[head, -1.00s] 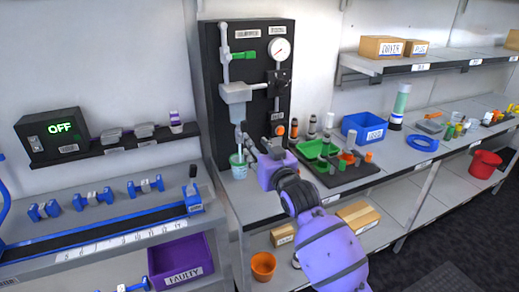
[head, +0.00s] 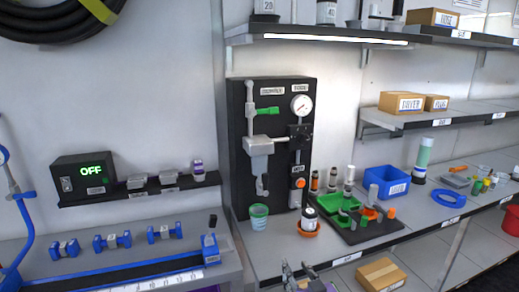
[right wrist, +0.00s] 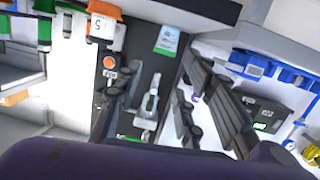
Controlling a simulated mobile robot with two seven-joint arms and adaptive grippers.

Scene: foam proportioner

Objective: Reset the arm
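My right gripper (head: 300,272) shows at the bottom edge of the head view, in front of the bench. Its two fingers are spread and nothing is between them. In the right wrist view its dark fingers (right wrist: 148,115) are also apart, with my purple arm link across the bottom. The black proportioner panel (head: 238,130) stands behind the bench with a gauge (head: 302,106), a green lever (head: 268,111) and a grey body (head: 259,145). A green cup (head: 259,217) stands below it. A labelled bottle (head: 309,217) stands on an orange dish (head: 308,231). My left gripper is not in view.
A black tray (head: 352,236) with green bins and fittings, a blue bin (head: 387,180) and a blue ring (head: 448,199) lie to the right. The box (head: 84,174) reads OFF at left. A shelf (head: 330,38) overhangs above. Free air lies before the panel.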

